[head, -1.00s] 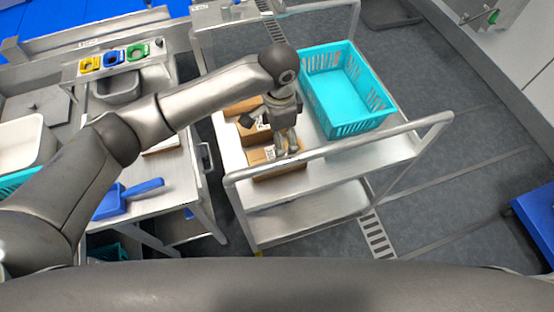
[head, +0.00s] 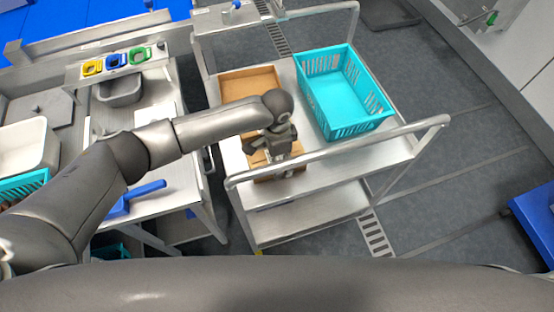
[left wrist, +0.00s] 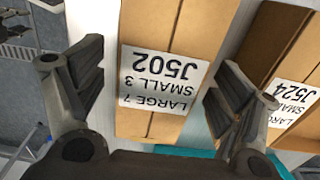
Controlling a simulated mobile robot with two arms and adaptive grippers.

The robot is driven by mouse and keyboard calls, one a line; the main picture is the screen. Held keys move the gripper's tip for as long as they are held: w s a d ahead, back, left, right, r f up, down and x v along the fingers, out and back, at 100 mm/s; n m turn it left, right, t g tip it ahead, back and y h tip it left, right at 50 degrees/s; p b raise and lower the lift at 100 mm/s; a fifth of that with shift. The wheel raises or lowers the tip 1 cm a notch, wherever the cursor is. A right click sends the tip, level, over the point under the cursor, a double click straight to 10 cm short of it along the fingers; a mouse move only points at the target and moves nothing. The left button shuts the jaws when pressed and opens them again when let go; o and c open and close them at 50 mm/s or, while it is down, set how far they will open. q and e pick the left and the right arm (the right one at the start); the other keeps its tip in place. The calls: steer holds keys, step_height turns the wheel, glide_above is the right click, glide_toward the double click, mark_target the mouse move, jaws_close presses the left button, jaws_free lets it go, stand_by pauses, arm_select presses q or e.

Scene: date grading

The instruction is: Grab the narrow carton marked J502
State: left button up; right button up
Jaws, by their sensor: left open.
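The narrow carton marked J502 (left wrist: 165,65) fills the middle of the left wrist view, its white label reading upside down with "LARGE 7" and "SMALL 3". My left gripper (left wrist: 158,75) is open, one finger on each side of this carton in the picture; I cannot tell whether they touch it. In the head view my left gripper (head: 280,163) points down over the near end of the cart, partly hiding a brown carton (head: 264,179) there. No label is legible in the head view. My right gripper is not in view.
A carton marked J524 (left wrist: 300,80) stands to the right in the left wrist view. An open carton (head: 250,84) and a teal basket (head: 345,90) share the metal cart (head: 318,172). The cart's near rail (head: 340,150) passes close to my gripper.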

arm_select(q)
steer(key=c, duration=1.3)
